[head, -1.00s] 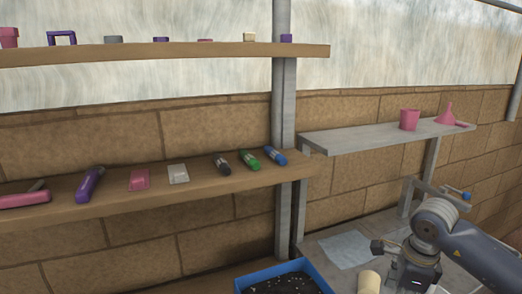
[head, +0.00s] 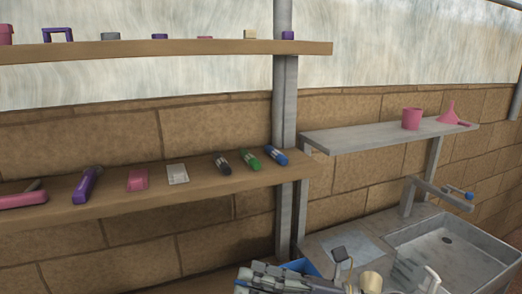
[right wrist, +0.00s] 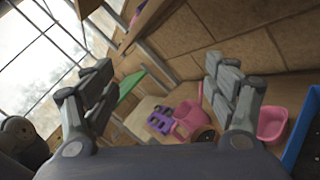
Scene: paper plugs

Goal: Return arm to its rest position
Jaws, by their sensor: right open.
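My right gripper (head: 282,279) is at the bottom edge of the head view, in front of the blue tray (head: 303,266) and partly cut off by the frame. In the right wrist view the two fingers of the gripper (right wrist: 158,70) stand wide apart with nothing between them. My left gripper does not show in either view.
Wooden shelves (head: 225,190) hold tools and markers on the left. A grey shelf (head: 365,138) holds a pink cup (head: 411,119) and a funnel (head: 449,114). A sink (head: 470,250) is at right. A pink container (right wrist: 273,124) and purple item (right wrist: 160,121) show in the wrist view.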

